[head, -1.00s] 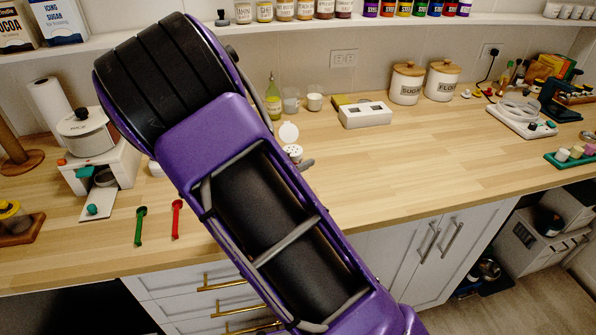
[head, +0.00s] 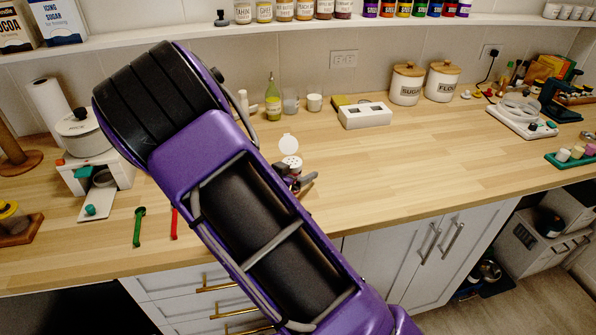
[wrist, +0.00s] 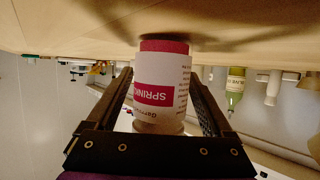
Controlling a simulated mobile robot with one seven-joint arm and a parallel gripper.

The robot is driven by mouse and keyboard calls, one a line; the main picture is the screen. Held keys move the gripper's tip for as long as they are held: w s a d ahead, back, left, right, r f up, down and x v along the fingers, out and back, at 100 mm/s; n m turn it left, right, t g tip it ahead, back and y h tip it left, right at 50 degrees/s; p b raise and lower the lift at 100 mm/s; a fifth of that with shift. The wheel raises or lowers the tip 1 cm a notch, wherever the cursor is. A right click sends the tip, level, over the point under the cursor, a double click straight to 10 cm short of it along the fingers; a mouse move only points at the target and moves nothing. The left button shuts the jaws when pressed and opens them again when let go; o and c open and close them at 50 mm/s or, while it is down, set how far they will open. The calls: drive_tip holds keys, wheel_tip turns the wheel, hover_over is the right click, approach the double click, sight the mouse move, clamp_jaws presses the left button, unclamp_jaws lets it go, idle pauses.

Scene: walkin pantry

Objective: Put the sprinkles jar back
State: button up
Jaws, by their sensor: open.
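The sprinkles jar (head: 291,163) is on the wooden counter, right of my arm, with a perforated top and a round white flap (head: 288,144) raised behind it. In the wrist view the jar (wrist: 162,85) appears upside down, with a white and pink "SPRINKLES" label and a pink band at the counter end. My gripper (head: 297,183) is around the jar, one finger on each side. The jaws (wrist: 163,100) are open, and whether either finger touches the jar is hard to tell. My arm hides part of the counter.
A shelf (head: 345,24) with several spice jars runs along the wall. A green bottle (head: 272,104), a cup (head: 314,102) and a white box (head: 364,116) stand behind the jar. Red (head: 174,222) and green (head: 138,226) spoons lie left.

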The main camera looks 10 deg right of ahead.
drive_tip(key=shift+r, duration=0.1)
drive_tip(key=shift+s+a+r, duration=0.1)
drive_tip(key=shift+a+r, duration=0.05)
drive_tip(key=p+v, duration=0.1)
drive_tip(key=v, duration=1)
drive_tip(key=shift+s+a, duration=0.2)
drive_tip(key=shift+s, duration=0.15)
